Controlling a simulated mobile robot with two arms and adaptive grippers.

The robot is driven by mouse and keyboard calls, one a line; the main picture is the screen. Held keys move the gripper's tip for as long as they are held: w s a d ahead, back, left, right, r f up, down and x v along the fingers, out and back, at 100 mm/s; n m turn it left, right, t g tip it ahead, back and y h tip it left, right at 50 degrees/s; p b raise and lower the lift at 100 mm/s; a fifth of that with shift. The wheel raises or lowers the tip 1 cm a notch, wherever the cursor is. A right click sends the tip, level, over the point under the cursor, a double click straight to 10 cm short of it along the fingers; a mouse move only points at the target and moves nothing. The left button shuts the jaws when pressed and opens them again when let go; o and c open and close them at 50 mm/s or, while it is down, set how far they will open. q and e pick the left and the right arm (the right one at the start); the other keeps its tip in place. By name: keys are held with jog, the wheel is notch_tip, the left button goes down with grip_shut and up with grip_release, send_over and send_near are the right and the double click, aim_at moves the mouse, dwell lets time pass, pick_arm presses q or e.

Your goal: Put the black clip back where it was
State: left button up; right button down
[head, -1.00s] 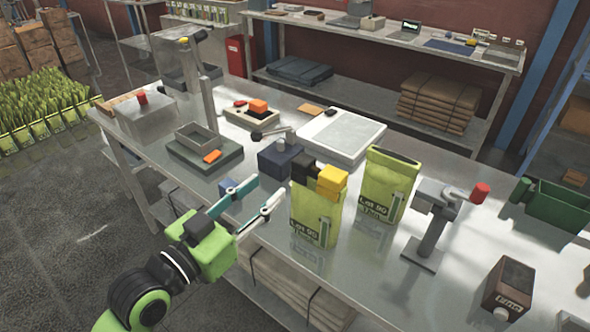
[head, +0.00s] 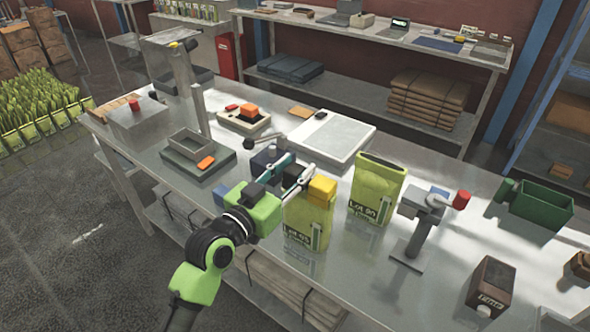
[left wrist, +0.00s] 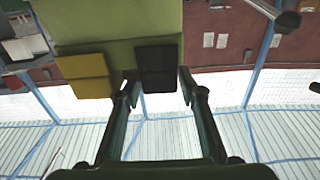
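The black clip (head: 293,175) sits on the top edge of a green powder bag (head: 306,226), beside a yellow clip (head: 322,189). In the left wrist view the black clip (left wrist: 157,68) lies between my left gripper's fingertips, with the yellow clip (left wrist: 86,75) to its left. My left gripper (head: 301,166) is open, its fingers reaching on either side of the black clip. A narrow gap shows on the right side in the left wrist view. My right gripper is not in view.
A second green bag (head: 377,190) stands open to the right. A grey stand with a red knob (head: 461,200), a green bin (head: 540,208) and a brown box (head: 490,287) are farther right. A dark blue block (head: 265,157) and a white scale (head: 330,136) stand behind.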

pick_arm(q)
jog(key=shift+w+d, duration=0.15)
jog(key=c, duration=1)
jog(key=shift+r, duration=0.1)
